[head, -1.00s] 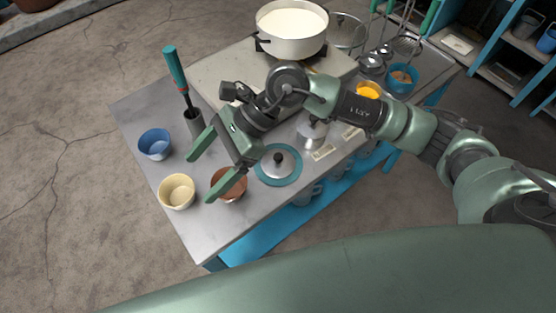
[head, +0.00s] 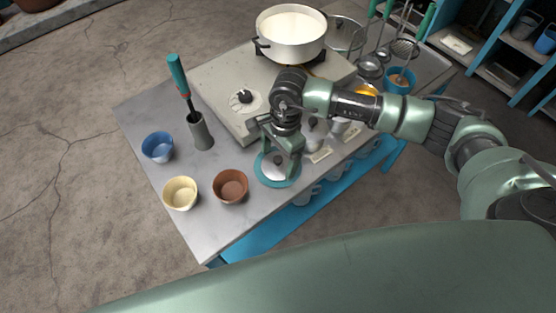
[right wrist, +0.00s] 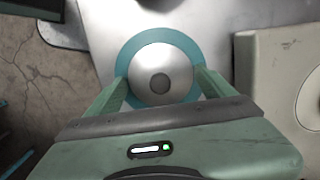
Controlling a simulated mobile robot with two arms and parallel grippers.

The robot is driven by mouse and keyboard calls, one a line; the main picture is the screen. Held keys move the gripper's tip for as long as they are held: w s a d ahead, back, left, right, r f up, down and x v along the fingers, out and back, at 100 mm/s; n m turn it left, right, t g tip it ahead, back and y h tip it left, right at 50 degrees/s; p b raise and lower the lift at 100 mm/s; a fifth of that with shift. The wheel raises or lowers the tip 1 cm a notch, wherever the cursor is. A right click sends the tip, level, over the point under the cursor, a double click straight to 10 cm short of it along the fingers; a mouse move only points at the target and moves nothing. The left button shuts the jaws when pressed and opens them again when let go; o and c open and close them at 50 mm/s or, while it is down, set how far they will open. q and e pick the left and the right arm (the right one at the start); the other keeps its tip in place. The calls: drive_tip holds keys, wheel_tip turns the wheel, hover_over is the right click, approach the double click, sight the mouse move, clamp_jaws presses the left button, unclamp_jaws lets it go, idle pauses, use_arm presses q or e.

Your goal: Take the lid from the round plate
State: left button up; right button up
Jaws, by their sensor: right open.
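The round plate (head: 265,179) is teal and lies flat on the grey table. The silver lid (head: 271,170) with a dark round knob rests on it, partly hidden by my right gripper in the head view. In the right wrist view the lid (right wrist: 172,66) sits inside the teal rim of the plate (right wrist: 128,52), its knob near the centre. My right gripper (right wrist: 160,88) is open and points down over the plate. Its fingers stand on either side of the lid's near part; I cannot tell whether they touch it. My left gripper is not in view.
A brown bowl (head: 230,188), a cream bowl (head: 180,194) and a blue bowl (head: 157,147) stand left of the plate. A grey holder (head: 201,133) with a teal-handled tool stands behind. A white pot (head: 291,37) of milk sits on the stove (head: 218,82).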

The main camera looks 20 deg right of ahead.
drive_tip(key=shift+f, duration=0.15)
drive_tip(key=shift+c, duration=0.3)
drive_tip(key=shift+s, duration=0.1)
drive_tip(key=c, duration=1.5)
clamp_jaws()
drive_tip(key=shift+s, duration=0.1)
